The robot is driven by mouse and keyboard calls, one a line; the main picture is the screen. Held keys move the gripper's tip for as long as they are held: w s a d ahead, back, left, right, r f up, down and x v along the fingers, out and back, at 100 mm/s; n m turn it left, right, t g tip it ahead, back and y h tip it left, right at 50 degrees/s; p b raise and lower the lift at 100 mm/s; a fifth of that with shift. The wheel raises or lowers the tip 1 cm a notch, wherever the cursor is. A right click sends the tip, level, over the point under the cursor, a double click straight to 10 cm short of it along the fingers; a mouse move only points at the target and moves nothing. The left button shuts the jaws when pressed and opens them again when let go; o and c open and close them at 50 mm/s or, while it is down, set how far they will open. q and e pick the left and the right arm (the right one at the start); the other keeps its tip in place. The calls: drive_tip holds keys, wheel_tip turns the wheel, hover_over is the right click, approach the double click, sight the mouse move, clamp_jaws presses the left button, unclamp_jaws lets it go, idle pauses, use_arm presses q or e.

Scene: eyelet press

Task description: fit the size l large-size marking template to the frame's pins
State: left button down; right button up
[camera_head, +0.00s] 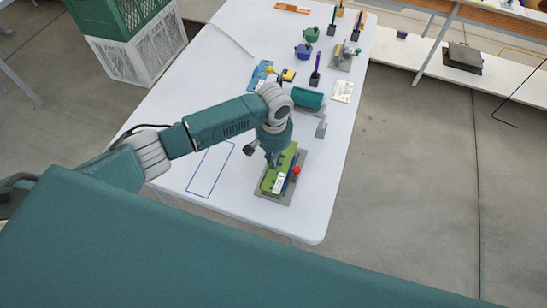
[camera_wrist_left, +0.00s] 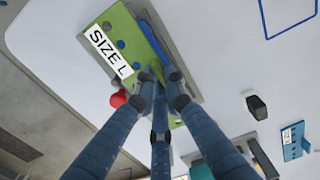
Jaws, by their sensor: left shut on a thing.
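The green marking template (camera_head: 268,187) with a white SIZE L label lies flat at the grey frame (camera_head: 288,198) near the table's front end. In the left wrist view the template (camera_wrist_left: 122,22) shows blue round spots along its label side, and a blue strip (camera_wrist_left: 152,42) runs along its other side, by the frame's grey plate (camera_wrist_left: 192,78). My left gripper (camera_head: 272,162) comes down from above; in its wrist view the fingers (camera_wrist_left: 160,76) are shut on the template's edge. I cannot tell whether the template is seated on the pins. My right gripper is not in view.
A red knob (camera_head: 297,170) stands right beside the frame. A blue rectangle outline (camera_head: 211,168) marks free table on the left. Behind stand a teal roller-like piece (camera_head: 308,98), a white card (camera_head: 343,91) and several small tools. The table's right edge is close.

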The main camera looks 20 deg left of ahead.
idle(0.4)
use_arm(q)
drive_tip(key=shift+p, duration=0.35)
drive_tip(key=shift+f, duration=0.4)
idle(0.5)
drive_tip(key=shift+p, duration=0.5)
idle(0.8)
drive_tip(key=shift+p, duration=0.4)
idle(0.5)
drive_tip(key=shift+f+b, duration=0.7)
drive_tip(key=shift+f, duration=0.35)
